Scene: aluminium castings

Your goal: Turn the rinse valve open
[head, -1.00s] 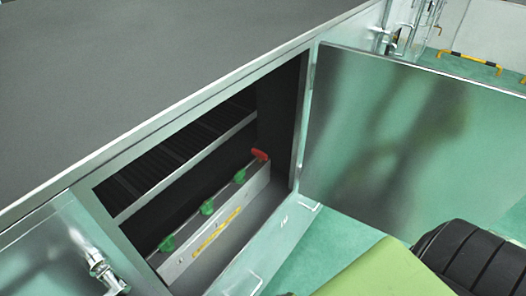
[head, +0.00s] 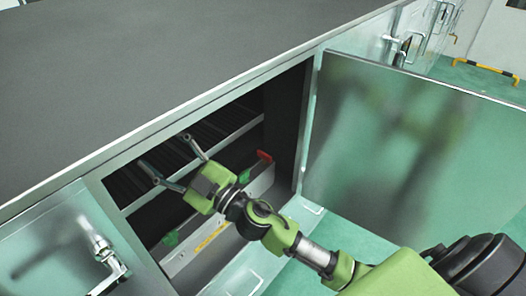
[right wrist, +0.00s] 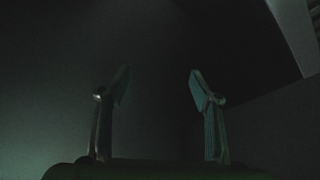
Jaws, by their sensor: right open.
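A valve panel (head: 262,186) lies inside the open cabinet in the head view. A red handle (head: 264,157) is at its far end. Green handles show at the near end (head: 170,238) and beside my wrist (head: 244,177); my arm covers the stretch between. I cannot tell which handle is the rinse valve. My right gripper (head: 166,151) is open at the cabinet opening, its fingers pointing up-left, apart from the visible handles. In the right wrist view its open fingers (right wrist: 159,80) have nothing visible between them. My left gripper is not in view.
The cabinet has a wide dark top (head: 180,60) and a metal front frame. Its open door (head: 420,140) stands to the right of the opening. A closed door with a latch handle (head: 108,258) is at left. The right wrist view is very dark.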

